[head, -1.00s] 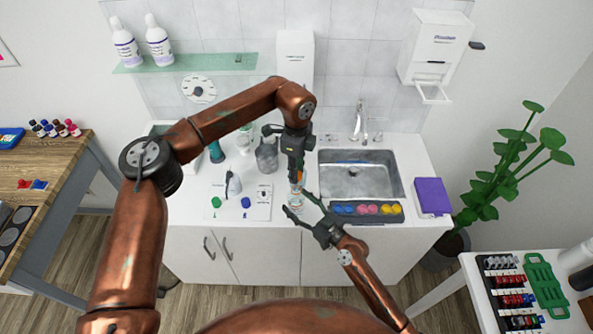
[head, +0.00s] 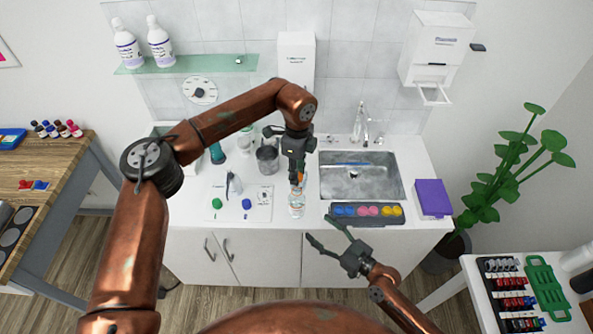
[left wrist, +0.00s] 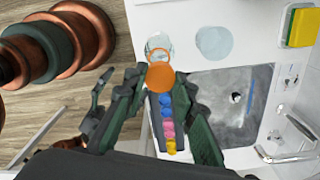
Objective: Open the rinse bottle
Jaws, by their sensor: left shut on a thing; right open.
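The rinse bottle (head: 297,204) is clear with a pale label and stands upright near the counter's front edge. My left gripper (head: 297,178) is above it, pointing down and shut on the orange cap (left wrist: 160,77). In the left wrist view the cap sits between the fingers, and the clear bottle (left wrist: 158,44) shows just beyond it, offset from the cap. I cannot tell for sure whether cap and neck still touch. My right gripper (head: 328,235) is open and empty, in front of the counter, to the lower right of the bottle and apart from it.
A tray of coloured pots (head: 367,222) lies right of the bottle, before the sink (head: 335,190). A blue strip (left wrist: 250,90) shows in the sink. A purple box (head: 433,198) stands at the right. A white board (head: 230,212) with green and blue pieces lies left.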

